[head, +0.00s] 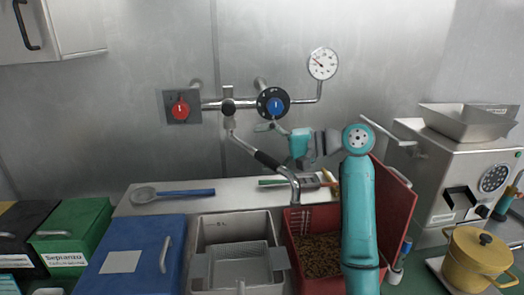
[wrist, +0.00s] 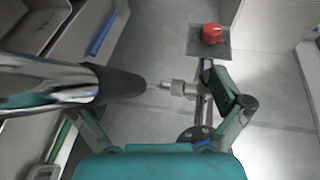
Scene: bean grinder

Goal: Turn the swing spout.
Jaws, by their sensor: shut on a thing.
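The swing spout (head: 243,144) is a metal tube with a black sleeve. It hangs from the wall pipe and slopes down to the right, its bent outlet end above the red bin. In the wrist view the spout (wrist: 118,83) runs in from the left, close to the camera, with its black sleeve near the middle. My gripper (head: 275,130) reaches in from the right at the spout's upper part. In the wrist view my gripper (wrist: 150,92) has a finger on either side of the spout and is shut on it. The exact contact is hidden.
A red valve knob (head: 180,108), a blue-centred dial (head: 274,104) and a gauge (head: 323,63) are on the wall pipe. Below are a metal sink (head: 202,227), a blue-lidded bin (head: 128,255) and a red bin (head: 405,205) of beans. A yellow pot (head: 476,262) stands at right.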

